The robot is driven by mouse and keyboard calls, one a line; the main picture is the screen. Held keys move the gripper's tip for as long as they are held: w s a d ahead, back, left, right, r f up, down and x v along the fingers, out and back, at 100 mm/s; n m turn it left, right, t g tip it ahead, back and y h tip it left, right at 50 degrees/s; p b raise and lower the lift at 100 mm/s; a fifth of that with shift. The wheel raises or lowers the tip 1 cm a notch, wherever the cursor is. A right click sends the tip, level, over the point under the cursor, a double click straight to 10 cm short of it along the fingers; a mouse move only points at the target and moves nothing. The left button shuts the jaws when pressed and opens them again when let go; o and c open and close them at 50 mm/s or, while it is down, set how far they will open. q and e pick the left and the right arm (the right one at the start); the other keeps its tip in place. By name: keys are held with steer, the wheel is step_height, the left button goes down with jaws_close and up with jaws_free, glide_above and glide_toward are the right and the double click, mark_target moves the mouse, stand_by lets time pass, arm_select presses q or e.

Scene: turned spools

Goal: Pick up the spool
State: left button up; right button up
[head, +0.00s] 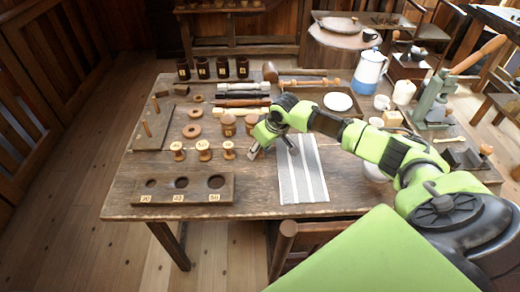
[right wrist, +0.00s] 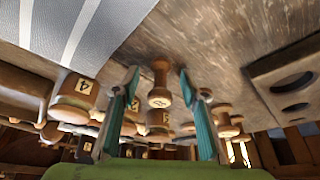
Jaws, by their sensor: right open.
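Three small pale wooden spools stand in a row on the table in the head view: a left one (head: 178,151), a middle one (head: 203,150) and a right one (head: 228,150). Thicker, darker spools (head: 228,126) stand behind them. My right gripper (head: 272,150) is open and low over the table, right of the row. In the right wrist view, a small spool (right wrist: 160,84) with a label shows between the open fingertips of my right gripper (right wrist: 159,82), apparently beyond them and untouched. A thick spool labelled 4 (right wrist: 75,95) is left of the fingers. My left gripper is out of view.
A wooden block with three labelled holes (head: 182,189) lies at the table's front left. A striped grey cloth (head: 302,172) lies right of the gripper. Wooden rings (head: 192,131), a peg board (head: 152,125), dark cups (head: 203,68) and a jug (head: 369,68) stand around.

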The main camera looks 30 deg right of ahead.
steer(key=shift+c, duration=0.3)
steer(key=c, duration=0.8)
steer(key=shift+c, duration=0.2)
